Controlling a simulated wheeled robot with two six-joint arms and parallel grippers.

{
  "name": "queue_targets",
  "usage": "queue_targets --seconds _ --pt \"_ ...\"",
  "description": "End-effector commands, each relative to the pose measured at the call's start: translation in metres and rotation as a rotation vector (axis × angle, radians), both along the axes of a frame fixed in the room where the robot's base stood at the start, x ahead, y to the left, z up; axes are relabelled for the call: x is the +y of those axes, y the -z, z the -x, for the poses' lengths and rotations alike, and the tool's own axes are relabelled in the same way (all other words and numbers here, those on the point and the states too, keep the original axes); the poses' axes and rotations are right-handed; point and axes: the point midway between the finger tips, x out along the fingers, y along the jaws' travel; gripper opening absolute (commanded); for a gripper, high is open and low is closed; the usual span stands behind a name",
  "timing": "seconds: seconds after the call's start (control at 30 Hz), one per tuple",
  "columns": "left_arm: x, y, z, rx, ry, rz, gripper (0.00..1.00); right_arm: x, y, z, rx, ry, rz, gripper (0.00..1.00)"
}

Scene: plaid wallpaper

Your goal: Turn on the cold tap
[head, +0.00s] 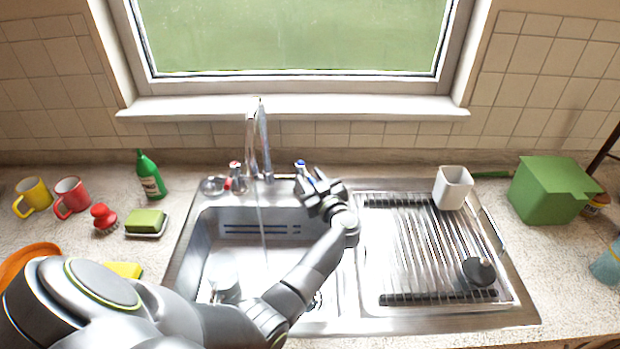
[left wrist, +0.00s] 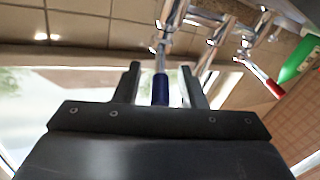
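The cold tap has a blue-marked handle (head: 300,165) and stands to the right of the tall chrome spout (head: 264,140) behind the sink. My left gripper (head: 308,181) is at this handle. In the left wrist view the blue handle (left wrist: 160,90) is between the two dark fingers of the left gripper (left wrist: 162,82), with a gap on each side, so the gripper looks open around it. The red-marked hot tap (head: 235,172) is left of the spout. A thin clear stream seems to fall from the spout into the basin. My right gripper is out of view.
The steel sink (head: 190,235) has a drainer on the right with a white cup (head: 453,187) and a dark round object (head: 479,271). A green box (head: 552,190) stands further right. Mugs, a green bottle (head: 150,176) and a sponge (head: 147,221) are on the left counter.

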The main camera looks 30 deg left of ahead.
Motion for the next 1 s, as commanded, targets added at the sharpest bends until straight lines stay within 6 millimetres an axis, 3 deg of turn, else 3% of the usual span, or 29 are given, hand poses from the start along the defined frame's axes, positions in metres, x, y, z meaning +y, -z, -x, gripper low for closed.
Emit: queue_targets --seconds 0.4,1.0 --pt "-0.052 0.002 0.035 0.002 0.001 0.002 0.37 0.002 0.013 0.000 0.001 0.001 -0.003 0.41" --pt "-0.055 0.001 0.038 0.002 -0.001 -0.001 0.37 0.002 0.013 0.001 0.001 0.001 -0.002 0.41"
